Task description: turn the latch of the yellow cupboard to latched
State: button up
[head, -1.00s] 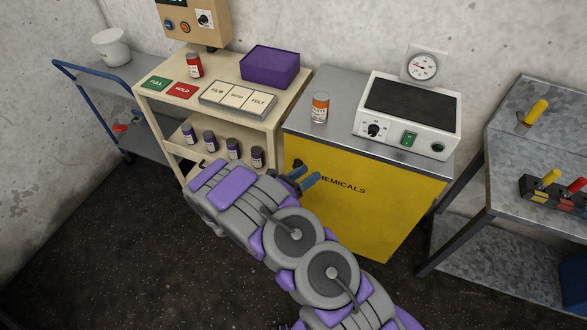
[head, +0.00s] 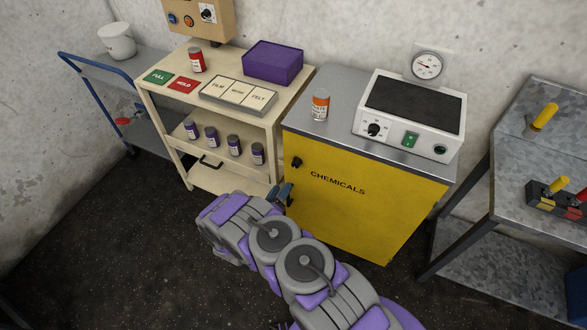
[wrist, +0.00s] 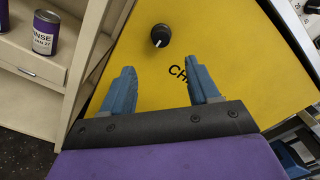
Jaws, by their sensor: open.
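The yellow cupboard (head: 365,215) has "CHEMICALS" printed on its front and a grey top. Its latch, a small black knob (head: 296,162), is near the upper left corner of the door. In the wrist view the latch (wrist: 160,36) shows a pale pointer mark and lies beyond the fingertips, between them in the picture. My gripper (wrist: 163,77) is open and empty, its two blue fingers apart and clear of the latch. In the head view my gripper (head: 285,193) is just below the latch, beside the door's left edge, partly hidden by my arm.
A cream shelf unit (head: 225,190) with several purple cans adjoins the cupboard's left side. An orange-labelled bottle (head: 320,106) and a white hotplate device (head: 412,115) stand on the cupboard. A grey metal table (head: 520,165) is to the right. Dark floor lies clear in front.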

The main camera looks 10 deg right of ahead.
aim_at(295, 166)
jog(key=b+x, duration=0.2)
jog(key=x, duration=1)
jog(key=c, duration=1)
jog(key=shift+c, duration=0.2)
